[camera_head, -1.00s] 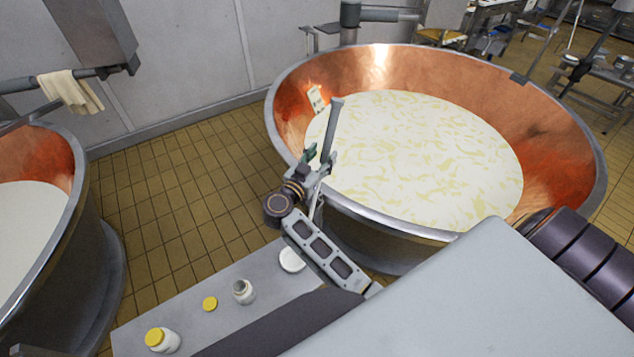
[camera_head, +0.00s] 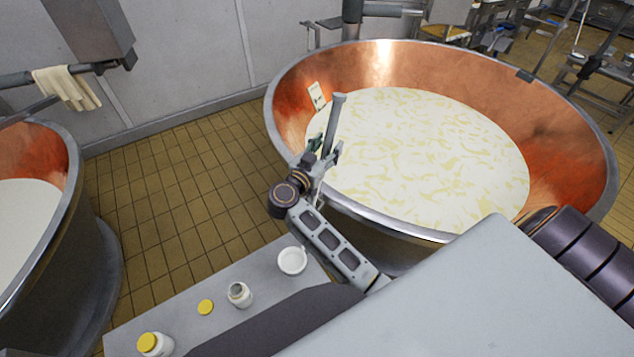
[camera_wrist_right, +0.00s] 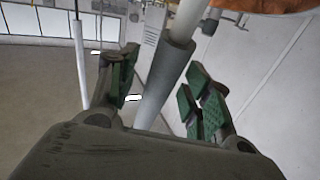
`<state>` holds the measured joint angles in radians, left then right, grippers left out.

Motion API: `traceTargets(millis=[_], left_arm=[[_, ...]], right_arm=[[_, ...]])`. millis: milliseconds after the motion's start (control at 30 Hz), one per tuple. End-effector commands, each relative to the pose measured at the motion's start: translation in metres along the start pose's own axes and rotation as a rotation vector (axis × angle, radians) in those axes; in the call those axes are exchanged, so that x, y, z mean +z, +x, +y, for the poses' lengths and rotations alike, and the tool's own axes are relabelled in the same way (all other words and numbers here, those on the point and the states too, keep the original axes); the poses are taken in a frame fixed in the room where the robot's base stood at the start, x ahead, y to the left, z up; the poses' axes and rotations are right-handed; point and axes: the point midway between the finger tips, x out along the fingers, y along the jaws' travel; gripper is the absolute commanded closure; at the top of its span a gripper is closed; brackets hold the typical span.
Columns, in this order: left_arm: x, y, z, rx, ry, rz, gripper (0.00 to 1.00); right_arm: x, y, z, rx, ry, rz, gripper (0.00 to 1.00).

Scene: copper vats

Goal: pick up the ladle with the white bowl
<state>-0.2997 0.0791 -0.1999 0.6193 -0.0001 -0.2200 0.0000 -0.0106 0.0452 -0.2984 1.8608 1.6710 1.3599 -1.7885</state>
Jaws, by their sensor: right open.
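The ladle's thick grey handle (camera_head: 335,119) stands up by the near left rim of the large copper vat. A white bowl (camera_head: 292,261), which appears to be the ladle's, is low on the grey table; my arm hides much of the shaft between them. My right gripper (camera_head: 326,160) is at the lower part of the grey grip, with its fingers apart. In the right wrist view the handle (camera_wrist_right: 166,72) runs slanted between the open green-padded fingers (camera_wrist_right: 160,92), with gaps showing on both sides. My left gripper is not in view.
The copper vat (camera_head: 290,113) holds a pale, yellowish mass. A grey table (camera_head: 262,272) bears an open white jar (camera_head: 240,294), a yellow lid (camera_head: 205,307) and a yellow-capped jar (camera_head: 154,344). Another vat (camera_head: 70,205) stands left; tiled floor lies between.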

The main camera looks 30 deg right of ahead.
Motion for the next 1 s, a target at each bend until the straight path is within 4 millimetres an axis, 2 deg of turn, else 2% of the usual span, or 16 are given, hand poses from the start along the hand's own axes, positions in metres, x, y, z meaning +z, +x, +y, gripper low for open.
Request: traceTargets(millis=[133, 500, 533, 1000], left_arm=[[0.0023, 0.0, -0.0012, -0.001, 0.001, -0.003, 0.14], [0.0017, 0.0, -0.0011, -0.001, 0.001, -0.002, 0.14], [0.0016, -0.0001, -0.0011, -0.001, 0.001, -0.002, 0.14], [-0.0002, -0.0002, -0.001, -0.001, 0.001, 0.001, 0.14]], right_arm=[[0.0, 0.0001, 0.0, 0.0, 0.0, 0.0, 0.51], [0.0001, 0.0001, 0.0, 0.0, 0.0, 0.0, 0.98], [0.0001, 0.0001, 0.0, 0.0, 0.0, 0.0, 1.0], [-0.0049, 0.0002, -0.0004, 0.0, 0.002, 0.001, 1.0]])
